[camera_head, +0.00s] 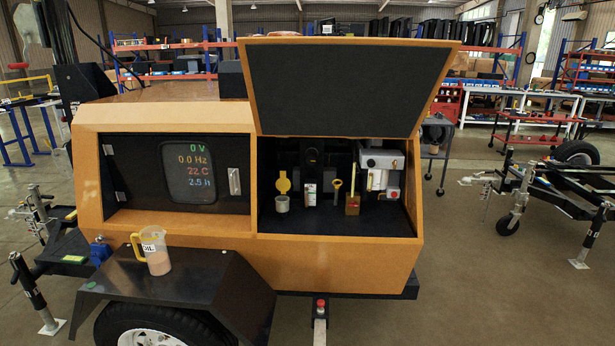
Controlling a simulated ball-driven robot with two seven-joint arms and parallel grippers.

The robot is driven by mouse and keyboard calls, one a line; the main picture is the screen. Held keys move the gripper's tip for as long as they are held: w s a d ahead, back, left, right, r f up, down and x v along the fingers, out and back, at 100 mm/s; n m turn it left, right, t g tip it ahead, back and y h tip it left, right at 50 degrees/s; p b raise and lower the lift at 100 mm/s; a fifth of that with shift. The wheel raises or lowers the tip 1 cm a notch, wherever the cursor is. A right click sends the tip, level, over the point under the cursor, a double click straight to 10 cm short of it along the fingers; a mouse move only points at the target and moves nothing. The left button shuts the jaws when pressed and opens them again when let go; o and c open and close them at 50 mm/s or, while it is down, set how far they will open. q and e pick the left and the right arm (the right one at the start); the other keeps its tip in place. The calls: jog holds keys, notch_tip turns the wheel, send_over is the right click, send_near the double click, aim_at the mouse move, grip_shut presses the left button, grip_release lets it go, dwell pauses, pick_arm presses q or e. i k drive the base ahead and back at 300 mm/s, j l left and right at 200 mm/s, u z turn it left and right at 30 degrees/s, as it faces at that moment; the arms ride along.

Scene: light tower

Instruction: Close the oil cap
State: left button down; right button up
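The oil cap is a yellow round piece (283,183) in the left part of the open engine bay. It stands upright above a short grey cylindrical neck (282,204), with its flat face toward me, so the cap appears open. Whether a hinge joins the two is too small to tell. Neither of my grippers is in the head view.
The orange hood (345,88) is raised over the bay. A jug labelled OIL (156,252) stands on the black fender (205,283).

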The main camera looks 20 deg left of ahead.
aim_at(283, 183)
jog(key=i+l, duration=0.15)
jog(key=l, duration=0.2)
jog(key=i+l+u, duration=0.1)
jog(key=l, duration=0.25)
jog(key=i+l+u, duration=0.1)
jog(key=l, duration=0.25)
jog(key=i+l, duration=0.15)
jog(key=l, duration=0.2)
jog(key=i+l+u, duration=0.1)
jog(key=l, duration=0.25)
jog(key=i+l+u, duration=0.15)
jog(key=i, duration=0.35)
jog(key=i+l+u, duration=0.1)
jog(key=i+l, duration=0.2)
jog(key=i, duration=0.15)
